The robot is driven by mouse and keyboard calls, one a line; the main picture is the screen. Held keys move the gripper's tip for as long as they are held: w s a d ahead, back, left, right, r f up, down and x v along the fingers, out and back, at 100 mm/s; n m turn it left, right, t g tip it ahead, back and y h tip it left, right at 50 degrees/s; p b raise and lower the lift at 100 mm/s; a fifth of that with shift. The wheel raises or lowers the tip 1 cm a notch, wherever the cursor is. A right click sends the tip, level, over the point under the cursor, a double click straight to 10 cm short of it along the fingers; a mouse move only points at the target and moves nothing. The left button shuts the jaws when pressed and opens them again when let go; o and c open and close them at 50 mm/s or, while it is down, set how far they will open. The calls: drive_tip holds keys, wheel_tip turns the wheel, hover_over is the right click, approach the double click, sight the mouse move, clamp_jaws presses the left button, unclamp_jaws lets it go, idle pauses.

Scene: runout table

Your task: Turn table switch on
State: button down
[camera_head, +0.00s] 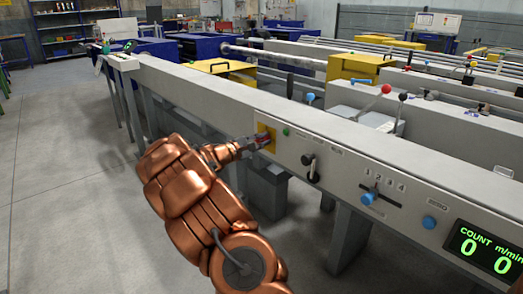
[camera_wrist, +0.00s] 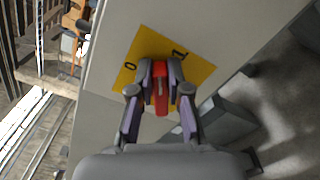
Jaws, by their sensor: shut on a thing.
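The table switch is a red handle (camera_wrist: 161,106) on a yellow plate (camera_wrist: 203,73) marked 0 and 1 in the wrist view. In the head view the yellow plate (camera_head: 262,128) sits on the grey front panel, left of the other controls. My gripper (camera_wrist: 160,70) is shut on the red handle, with one finger on each side. My gripper (camera_head: 264,143) also shows at the plate in the head view and hides part of it. The handle lies between the two marks; its exact setting is hard to tell.
A small green lamp or button (camera_head: 286,131) is just right of the plate. A black lever (camera_head: 309,165), a blue slider knob (camera_head: 369,197), a blue button (camera_head: 429,222) and a lit green count display (camera_head: 484,252) follow along the panel. Open floor (camera_head: 70,190) lies left.

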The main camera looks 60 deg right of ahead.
drive_tip(key=m+b, duration=0.2)
drive_tip(key=f+m+b, duration=0.1)
drive_tip(key=m+b, duration=0.1)
drive_tip(key=b, duration=0.1)
drive_tip(key=m+b, duration=0.2)
drive_tip(key=b, duration=0.1)
drive_tip(key=shift+s+f, duration=0.2)
drive_tip(key=shift+f, duration=0.15)
drive_tip(key=shift+m, duration=0.3)
drive_tip(key=c, duration=1.1)
unclamp_jaws()
drive_tip(key=shift+r, duration=0.1)
drive_tip(key=shift+a, duration=0.1)
drive_tip(key=v, duration=1.2)
